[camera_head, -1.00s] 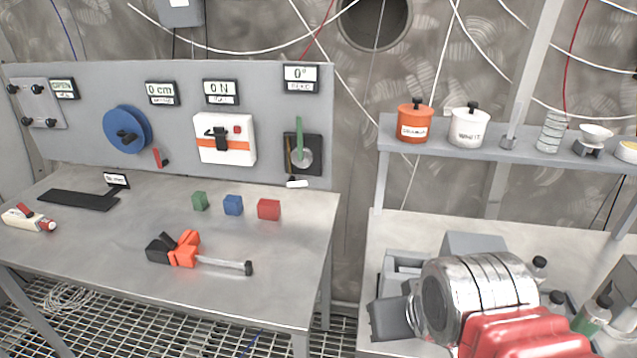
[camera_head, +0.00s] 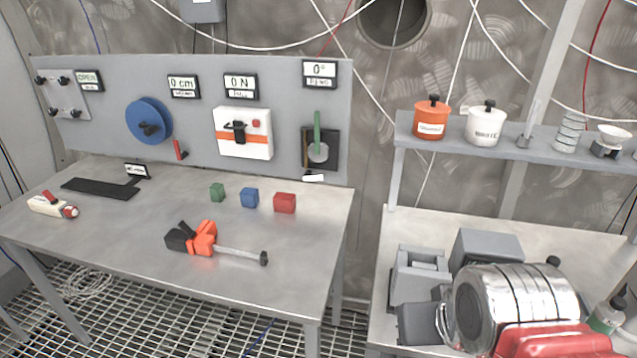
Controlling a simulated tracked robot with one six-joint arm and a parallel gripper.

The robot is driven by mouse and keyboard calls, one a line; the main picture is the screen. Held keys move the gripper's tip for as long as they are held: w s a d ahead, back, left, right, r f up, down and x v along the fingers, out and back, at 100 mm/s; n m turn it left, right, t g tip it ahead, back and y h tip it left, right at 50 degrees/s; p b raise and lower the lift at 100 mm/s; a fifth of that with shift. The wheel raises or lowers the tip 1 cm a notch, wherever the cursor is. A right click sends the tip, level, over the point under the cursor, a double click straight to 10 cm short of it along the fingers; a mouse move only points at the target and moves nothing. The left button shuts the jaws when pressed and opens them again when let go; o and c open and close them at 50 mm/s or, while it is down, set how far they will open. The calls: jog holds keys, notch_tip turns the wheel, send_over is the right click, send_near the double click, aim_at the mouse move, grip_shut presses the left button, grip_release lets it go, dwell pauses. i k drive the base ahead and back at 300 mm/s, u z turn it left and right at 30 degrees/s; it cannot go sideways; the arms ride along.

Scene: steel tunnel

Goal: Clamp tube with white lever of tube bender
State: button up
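The tube bender (camera_head: 328,140) is on the right end of the grey wall panel, under a display reading 0°. It has a dark square plate, a pale round part and an upright green lever (camera_head: 317,126). A small white lever (camera_head: 313,178) lies roughly level at its lower edge. A thin brownish upright piece (camera_head: 304,150) shows at the plate's left side; it may be the tube, but it is too small to tell. Whether it is clamped cannot be told. My gripper does not show clearly, and nothing of mine is near the bender.
The steel table (camera_head: 130,235) carries green, blue and red cubes (camera_head: 284,203) and an orange-black tool (camera_head: 204,238). A shelf (camera_head: 455,147) with pots stands right of the panel.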

aim_at(307, 177)
jog(key=k, duration=1.1)
jog(key=u, duration=1.65)
jog(key=i, duration=1.65)
jog(key=u, duration=0.05)
